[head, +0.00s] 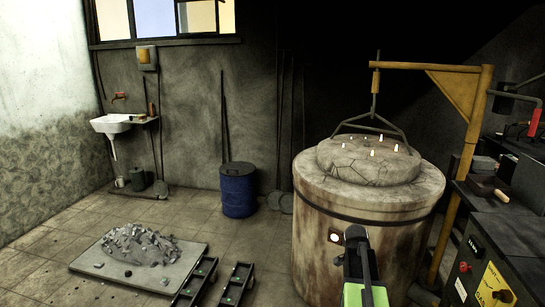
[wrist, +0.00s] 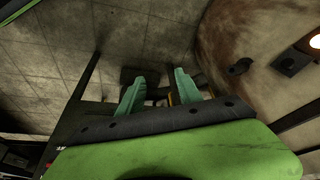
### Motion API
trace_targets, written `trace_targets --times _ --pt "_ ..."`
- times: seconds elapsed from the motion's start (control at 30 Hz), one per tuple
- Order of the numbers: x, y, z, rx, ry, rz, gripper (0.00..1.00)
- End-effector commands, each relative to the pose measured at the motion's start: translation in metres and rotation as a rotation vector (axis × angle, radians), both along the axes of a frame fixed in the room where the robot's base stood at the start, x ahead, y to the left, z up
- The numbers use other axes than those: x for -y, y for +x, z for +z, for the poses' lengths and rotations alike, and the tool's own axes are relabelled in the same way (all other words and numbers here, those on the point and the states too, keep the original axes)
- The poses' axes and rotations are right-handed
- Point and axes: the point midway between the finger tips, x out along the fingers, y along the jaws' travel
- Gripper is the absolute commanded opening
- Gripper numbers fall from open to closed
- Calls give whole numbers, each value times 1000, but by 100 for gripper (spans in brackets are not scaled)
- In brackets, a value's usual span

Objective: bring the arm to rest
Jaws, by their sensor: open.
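My gripper (wrist: 159,88) shows in the wrist view as two teal fingers held apart, with nothing between them. It is open over the floor, and the round furnace side (wrist: 236,35) is to its right in that view. In the head view my green and black arm (head: 365,292) rises at the bottom, in front of the furnace (head: 325,222). I cannot make out the fingers there.
The furnace lid (head: 345,168) hangs from or is linked to a yellow hoist (head: 474,140). A control bench (head: 510,240) stands at right. A slab with grey rubble (head: 140,245) and black frames (head: 235,285) lie at left.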

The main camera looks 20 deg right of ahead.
Motion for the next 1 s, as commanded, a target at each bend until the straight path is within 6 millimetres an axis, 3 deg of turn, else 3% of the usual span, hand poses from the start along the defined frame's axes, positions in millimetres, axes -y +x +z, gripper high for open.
trace_targets --times 0.03,0.1,0.23,0.4,0.53,0.6,0.7,0.8,0.83,1.0 --pt "-44 21 -1 -4 14 85 42" --pt "-102 43 -3 -15 40 209 42" --pt "-209 67 -7 -51 90 470 42" --pt "-324 64 -11 -113 154 816 42" --pt "-392 44 -13 -168 209 1096 42" --pt "-414 27 -14 -202 246 1265 42" --pt "-422 11 -15 -237 291 1469 42" --pt "-425 9 -15 -279 298 1672 42" --pt "-425 9 7 -278 298 1666 42" --pt "-424 9 61 -276 297 1658 42"
